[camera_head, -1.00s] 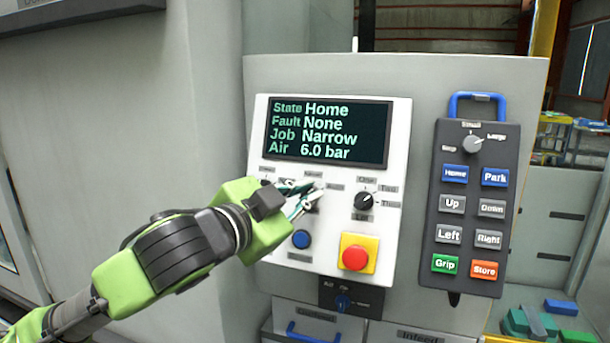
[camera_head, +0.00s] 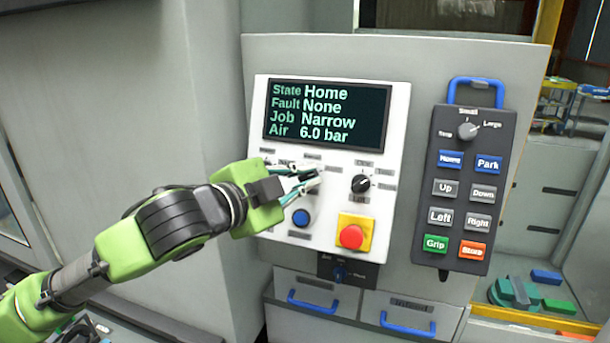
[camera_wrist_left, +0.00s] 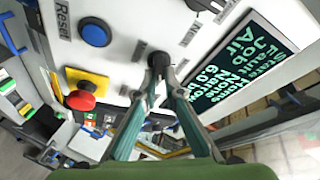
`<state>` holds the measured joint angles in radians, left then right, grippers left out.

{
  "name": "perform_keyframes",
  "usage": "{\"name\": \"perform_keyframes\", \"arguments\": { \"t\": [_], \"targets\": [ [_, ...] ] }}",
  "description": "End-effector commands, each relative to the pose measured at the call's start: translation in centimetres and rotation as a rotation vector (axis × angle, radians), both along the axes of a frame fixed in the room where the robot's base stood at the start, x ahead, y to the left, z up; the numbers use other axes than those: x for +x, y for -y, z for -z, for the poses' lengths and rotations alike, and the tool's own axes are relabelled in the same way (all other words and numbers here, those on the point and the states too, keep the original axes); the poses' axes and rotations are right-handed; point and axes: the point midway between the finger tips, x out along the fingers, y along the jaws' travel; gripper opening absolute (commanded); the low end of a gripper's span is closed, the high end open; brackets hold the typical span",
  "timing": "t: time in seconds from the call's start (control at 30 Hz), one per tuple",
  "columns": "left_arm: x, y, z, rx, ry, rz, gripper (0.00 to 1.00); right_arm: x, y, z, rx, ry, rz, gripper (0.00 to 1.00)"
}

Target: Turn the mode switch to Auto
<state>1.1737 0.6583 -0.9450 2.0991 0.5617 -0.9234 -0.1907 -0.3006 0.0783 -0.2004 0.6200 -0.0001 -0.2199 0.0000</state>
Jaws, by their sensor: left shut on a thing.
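The mode switch is a black knob (camera_wrist_left: 159,60) on the white control panel (camera_head: 280,225). In the left wrist view it sits between my fingertips. My left gripper (camera_head: 312,180) reaches in from the left and is shut on the knob; it also shows in the left wrist view (camera_wrist_left: 160,70). In the head view my fingers mostly cover the knob. Its pointer direction is hidden, and the small captions around it are too blurred to read. The screen (camera_head: 327,115) reads State Home, Fault None, Job Narrow, Air 6.0 bar. My right gripper is not in view.
A blue button (camera_head: 301,217) is below the knob, and a red stop button (camera_head: 351,236) on yellow is lower right. Another black knob (camera_head: 361,183) is just right of my fingers. A dark pendant (camera_head: 466,190) hangs further right. Drawers with blue handles (camera_head: 407,325) are below.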

Motion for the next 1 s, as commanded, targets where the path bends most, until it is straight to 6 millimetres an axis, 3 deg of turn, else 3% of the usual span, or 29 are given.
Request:
{"name": "perform_keyframes", "arguments": {
  "t": [0.1, 0.13, 0.17, 0.2, 0.63, 1.0],
  "targets": [
    [0.0, 0.0, 0.2, 0.002, -0.002, 0.000, 0.00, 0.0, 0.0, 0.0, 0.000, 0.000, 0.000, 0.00],
    [0.0, 0.0, 0.2, 0.002, -0.002, 0.000, 0.17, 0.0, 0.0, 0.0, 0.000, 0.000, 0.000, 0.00],
    [0.0, 0.0, 0.2, 0.002, -0.002, -0.001, 0.24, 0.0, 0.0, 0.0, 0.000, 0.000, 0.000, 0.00],
    [0.0, 0.0, 0.1, 0.002, -0.002, -0.001, 0.26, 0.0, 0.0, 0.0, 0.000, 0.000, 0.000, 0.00],
    [-0.7, -0.6, -0.1, 0.000, -0.001, -0.001, 0.26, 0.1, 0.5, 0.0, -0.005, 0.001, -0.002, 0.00],
    [-6.6, -5.0, -1.2, 0.002, 0.000, -0.004, 0.26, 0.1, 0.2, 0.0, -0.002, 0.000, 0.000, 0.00]
  ]
}}
